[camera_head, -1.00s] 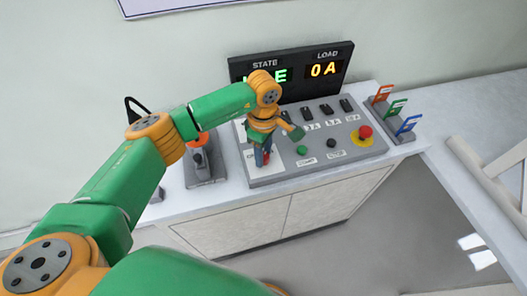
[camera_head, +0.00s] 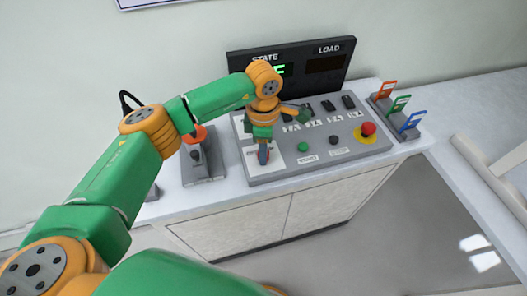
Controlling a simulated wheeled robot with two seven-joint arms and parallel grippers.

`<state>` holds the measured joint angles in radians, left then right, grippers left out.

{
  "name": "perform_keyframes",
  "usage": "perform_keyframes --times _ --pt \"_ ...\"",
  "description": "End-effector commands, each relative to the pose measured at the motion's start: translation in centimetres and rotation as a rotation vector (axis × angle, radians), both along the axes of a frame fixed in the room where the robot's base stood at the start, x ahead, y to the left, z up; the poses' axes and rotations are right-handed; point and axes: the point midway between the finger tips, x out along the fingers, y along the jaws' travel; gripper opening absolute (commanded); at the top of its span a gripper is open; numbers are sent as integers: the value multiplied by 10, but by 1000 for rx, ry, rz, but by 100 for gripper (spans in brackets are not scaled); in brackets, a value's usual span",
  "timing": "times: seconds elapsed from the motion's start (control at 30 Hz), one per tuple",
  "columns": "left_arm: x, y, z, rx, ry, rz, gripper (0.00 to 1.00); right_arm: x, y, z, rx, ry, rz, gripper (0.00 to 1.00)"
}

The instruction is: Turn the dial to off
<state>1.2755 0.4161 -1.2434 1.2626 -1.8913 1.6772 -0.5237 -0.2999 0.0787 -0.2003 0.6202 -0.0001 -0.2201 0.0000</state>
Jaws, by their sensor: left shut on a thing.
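The grey control panel (camera_head: 290,172) stands on the white cabinet. My left gripper (camera_head: 263,159) points down at the white plate (camera_head: 277,157) on the panel's left front part. It is shut on the dial, which is mostly hidden by the fingers; a little red shows between them. I cannot read the dial's marks or its setting. The display (camera_head: 325,64) behind the panel has the words STATE and LOAD. A green letter shows under STATE, partly hidden by my arm, and the field under LOAD is dark. My right gripper is not in view.
A red stop button (camera_head: 368,129) on a yellow ring sits at the panel's right. A green button (camera_head: 303,147) and a black button (camera_head: 333,141) are right of my gripper. Several black switches line the panel's back. A lever box (camera_head: 203,168) stands left; coloured tags (camera_head: 400,103) stand right.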

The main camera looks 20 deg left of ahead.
Motion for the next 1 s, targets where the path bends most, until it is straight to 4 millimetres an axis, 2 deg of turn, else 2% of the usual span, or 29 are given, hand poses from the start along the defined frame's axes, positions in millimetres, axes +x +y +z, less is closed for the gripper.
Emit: perform_keyframes --times 0.4,1.0 --pt "0 0 -2 -1 -1 392 0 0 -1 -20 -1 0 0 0" --pt "0 0 -1 0 0 914 0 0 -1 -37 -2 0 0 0"
